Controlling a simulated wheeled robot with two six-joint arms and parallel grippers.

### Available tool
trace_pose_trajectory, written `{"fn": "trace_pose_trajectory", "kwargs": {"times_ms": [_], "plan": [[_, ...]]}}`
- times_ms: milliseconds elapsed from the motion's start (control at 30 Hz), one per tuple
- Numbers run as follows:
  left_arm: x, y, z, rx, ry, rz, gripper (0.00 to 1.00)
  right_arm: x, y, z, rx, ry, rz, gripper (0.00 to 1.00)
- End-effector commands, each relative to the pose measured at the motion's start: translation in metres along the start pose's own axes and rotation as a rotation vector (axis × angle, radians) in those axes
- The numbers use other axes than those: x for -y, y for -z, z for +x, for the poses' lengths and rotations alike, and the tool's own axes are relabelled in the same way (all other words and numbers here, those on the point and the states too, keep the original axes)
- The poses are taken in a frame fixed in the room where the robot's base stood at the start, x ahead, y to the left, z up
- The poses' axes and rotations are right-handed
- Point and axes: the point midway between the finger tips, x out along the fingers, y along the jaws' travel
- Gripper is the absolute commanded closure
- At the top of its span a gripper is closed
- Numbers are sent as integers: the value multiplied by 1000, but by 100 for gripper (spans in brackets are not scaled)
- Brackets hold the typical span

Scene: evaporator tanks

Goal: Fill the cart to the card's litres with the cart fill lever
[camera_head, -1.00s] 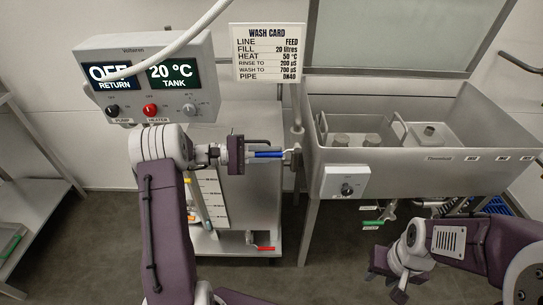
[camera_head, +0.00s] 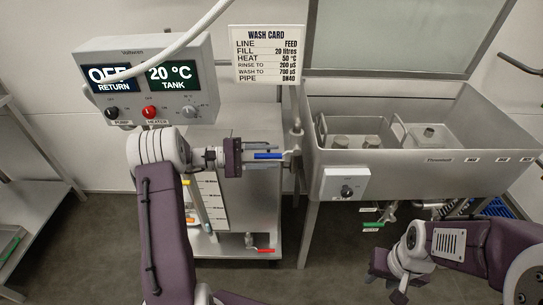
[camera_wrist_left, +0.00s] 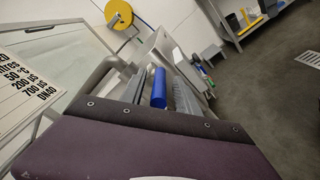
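The cart fill lever, a blue handle (camera_head: 268,156), points left from the pipe fitting beside the sink. My left gripper (camera_head: 262,153) is around it, one finger on each side. In the left wrist view the blue handle (camera_wrist_left: 159,88) lies between the fingers, and a gap shows on one side, so the gripper looks open. The wash card (camera_head: 268,54) reads FILL 20 litres. The cart (camera_head: 262,200) stands behind my left arm, with a white level scale (camera_head: 213,200) partly hidden by it. My right gripper (camera_head: 390,280) is low at the right, open and empty.
The control box (camera_head: 150,80) shows OFF for RETURN and 20 °C for TANK. The steel sink (camera_head: 400,157) stands at the right with a knob box (camera_head: 346,184). A red handle (camera_head: 264,251) is low on the cart, and a green handle (camera_head: 371,225) is under the sink.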

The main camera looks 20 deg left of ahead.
Motion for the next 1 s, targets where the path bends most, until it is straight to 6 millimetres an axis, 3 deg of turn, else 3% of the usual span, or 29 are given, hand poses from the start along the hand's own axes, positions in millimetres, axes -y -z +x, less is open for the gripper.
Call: {"fn": "trace_pose_trajectory", "kwargs": {"times_ms": [200,400,1000], "plan": [[-1,1,-50,-5,-4,0,62,0,0,-5,0,0,0,62],[0,0,-78,-2,-2,-1,62,0,1,-7,0,0,0,62],[0,0,-81,-1,-1,-1,62,0,1,-6,0,0,0,62]]}}
